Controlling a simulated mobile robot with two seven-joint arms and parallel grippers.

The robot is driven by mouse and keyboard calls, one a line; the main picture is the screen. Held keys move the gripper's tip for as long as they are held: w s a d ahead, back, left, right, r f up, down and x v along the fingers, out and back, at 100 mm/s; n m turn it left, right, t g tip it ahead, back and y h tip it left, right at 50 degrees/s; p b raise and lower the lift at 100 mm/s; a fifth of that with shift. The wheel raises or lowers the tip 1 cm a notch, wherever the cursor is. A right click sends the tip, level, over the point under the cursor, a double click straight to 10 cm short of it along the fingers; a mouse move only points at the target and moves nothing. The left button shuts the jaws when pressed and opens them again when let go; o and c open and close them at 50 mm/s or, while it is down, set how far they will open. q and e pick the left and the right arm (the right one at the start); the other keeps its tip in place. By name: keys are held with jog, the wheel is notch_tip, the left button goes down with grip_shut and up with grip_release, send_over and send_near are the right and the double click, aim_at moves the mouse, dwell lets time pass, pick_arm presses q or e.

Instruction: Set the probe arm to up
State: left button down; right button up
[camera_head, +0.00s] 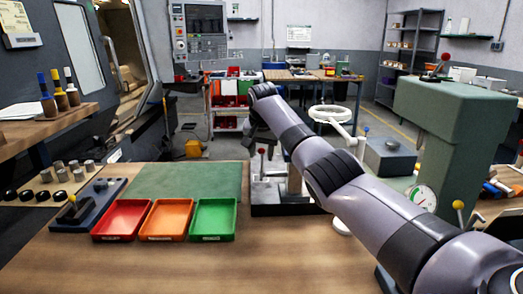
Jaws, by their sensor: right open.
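My right arm (340,180) reaches from the lower right over the bench, and my right gripper (268,137) is at its far end, partly hidden behind the arm. It is open, and I see nothing held in it. Just below it stands a small fixture (285,195) with a dark base and a grey upright. A thin lever with a red ball knob (262,151) rises at its left side, close to the gripper; I cannot tell if they touch. I cannot tell for sure which part is the probe arm. My left gripper is not in view.
Red (121,219), orange (166,220) and green (213,219) trays stand on the wooden bench (170,268). A green mat (190,181) lies behind them. A green gauge stand (450,130) with a dial and a ring lamp (332,114) are at right. The front bench is clear.

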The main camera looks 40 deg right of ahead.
grip_shut()
dwell(0.3)
